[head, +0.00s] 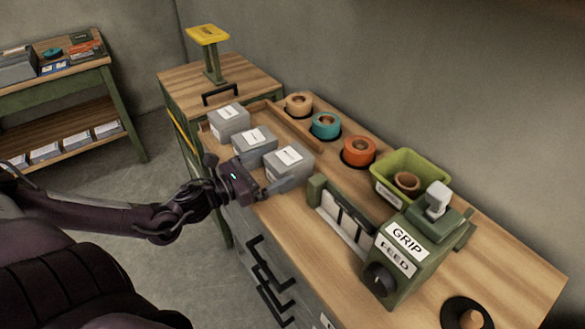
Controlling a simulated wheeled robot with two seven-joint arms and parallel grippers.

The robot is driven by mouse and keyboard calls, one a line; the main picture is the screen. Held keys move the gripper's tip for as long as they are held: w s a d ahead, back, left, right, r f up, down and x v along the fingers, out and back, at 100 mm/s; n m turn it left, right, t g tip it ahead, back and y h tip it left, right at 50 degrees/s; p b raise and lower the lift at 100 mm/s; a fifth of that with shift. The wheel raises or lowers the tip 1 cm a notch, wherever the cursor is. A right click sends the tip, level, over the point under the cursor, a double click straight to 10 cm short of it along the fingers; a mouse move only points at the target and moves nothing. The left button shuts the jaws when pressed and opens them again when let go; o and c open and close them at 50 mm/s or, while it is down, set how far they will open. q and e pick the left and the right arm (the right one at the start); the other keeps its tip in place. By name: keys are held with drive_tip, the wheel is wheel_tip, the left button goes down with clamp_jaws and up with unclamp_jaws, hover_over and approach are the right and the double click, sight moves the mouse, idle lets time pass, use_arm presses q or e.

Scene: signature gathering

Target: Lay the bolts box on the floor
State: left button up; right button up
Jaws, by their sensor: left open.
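Three grey boxes with white labels sit in a row on the wooden counter: a far one (229,119), a middle one (254,139) and a near one (289,158). The label print is too small to read, so I cannot tell which is the bolts box. My left gripper (267,179) is open at the counter's front edge, right beside the middle and near boxes. It hides the lower front of these boxes, and I cannot tell whether it touches them. The grey floor (187,204) shows left of the counter. My right gripper is not in view.
Tape rolls, an orange one (359,151) among them, stand behind the boxes. A green bin (410,170) and a green machine marked GRIP and FEED (399,262) stand right. Dark drawer handles (270,284) stick out of the counter front. A shelf (66,104) stands far left.

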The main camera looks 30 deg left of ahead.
sight(289, 156)
use_arm(q)
drive_tip(key=shift+w+d, duration=0.1)
drive_tip(key=shift+w, duration=0.25)
drive_tip(key=b+x, duration=0.1)
drive_tip(key=x, duration=0.3)
drive_tip(key=shift+f+b, duration=0.1)
drive_tip(key=shift+b, duration=0.3)
drive_tip(key=shift+w+d, duration=0.25)
drive_tip(key=shift+w, duration=0.15)
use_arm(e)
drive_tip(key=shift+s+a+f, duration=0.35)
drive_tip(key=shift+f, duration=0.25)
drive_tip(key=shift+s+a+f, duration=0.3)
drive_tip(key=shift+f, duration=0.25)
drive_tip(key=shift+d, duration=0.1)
use_arm(q)
drive_tip(key=shift+c, duration=1)
drive_tip(key=c, duration=1)
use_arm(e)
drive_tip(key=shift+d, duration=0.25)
